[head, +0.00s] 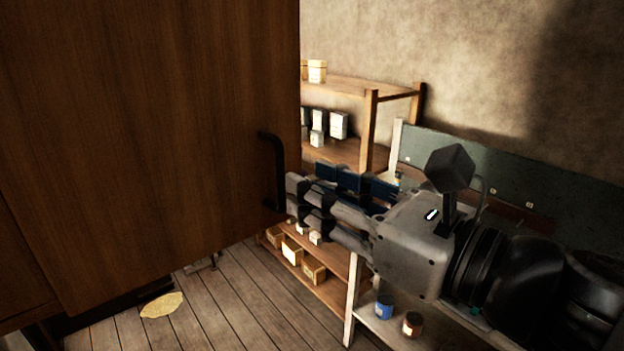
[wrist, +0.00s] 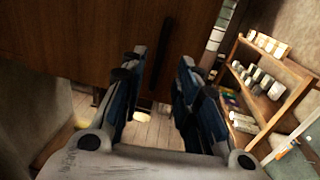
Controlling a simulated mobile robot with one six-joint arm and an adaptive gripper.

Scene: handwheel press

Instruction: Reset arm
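My gripper (head: 293,199) reaches in from the right toward a dark vertical handle (head: 276,165) on a large brown wooden panel (head: 140,130). In the wrist view the two fingers of my gripper (wrist: 161,62) stand apart with nothing clamped between them. In the head view the fingertips are very close to the handle's lower part. I cannot tell whether they touch it.
A wooden shelf rack (head: 370,130) with boxes and tins stands behind my gripper. A low pale shelf with a blue jar (head: 384,306) and a brown jar (head: 412,323) lies below my arm. Plank floor (head: 230,300) is open at the lower left, with a yellowish flat piece (head: 162,305) on it.

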